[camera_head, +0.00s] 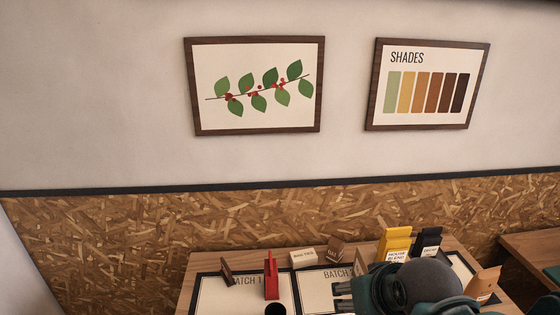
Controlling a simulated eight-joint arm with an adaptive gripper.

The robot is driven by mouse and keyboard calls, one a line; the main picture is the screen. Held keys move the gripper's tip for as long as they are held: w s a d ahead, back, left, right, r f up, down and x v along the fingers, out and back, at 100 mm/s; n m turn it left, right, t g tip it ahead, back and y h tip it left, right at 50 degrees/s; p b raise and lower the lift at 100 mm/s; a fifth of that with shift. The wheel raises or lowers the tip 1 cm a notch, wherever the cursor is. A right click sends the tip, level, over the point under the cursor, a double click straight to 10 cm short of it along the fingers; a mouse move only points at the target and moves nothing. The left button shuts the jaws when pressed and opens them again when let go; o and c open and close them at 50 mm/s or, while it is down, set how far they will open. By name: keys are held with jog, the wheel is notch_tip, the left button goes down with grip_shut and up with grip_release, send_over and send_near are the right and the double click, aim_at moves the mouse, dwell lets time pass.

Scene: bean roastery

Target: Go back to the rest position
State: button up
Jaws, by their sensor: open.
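My gripper (340,297) shows at the bottom of the head view, with its fingers pointing left above the wooden table (205,262). It is open, and I see nothing held between its fingers. My dark arm joint, just right of the gripper, hides part of the table and some of what stands on it.
Mats marked BATCH (210,292) lie on the table. A red upright item (271,275), a black round item (275,309), small boxes (303,258), a yellow bag (394,243), a black bag (428,240) and a tan bag (483,284) stand around. Another table (535,247) is at right.

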jog(key=shift+f+b, duration=2.5)
jog(key=shift+f, duration=0.35)
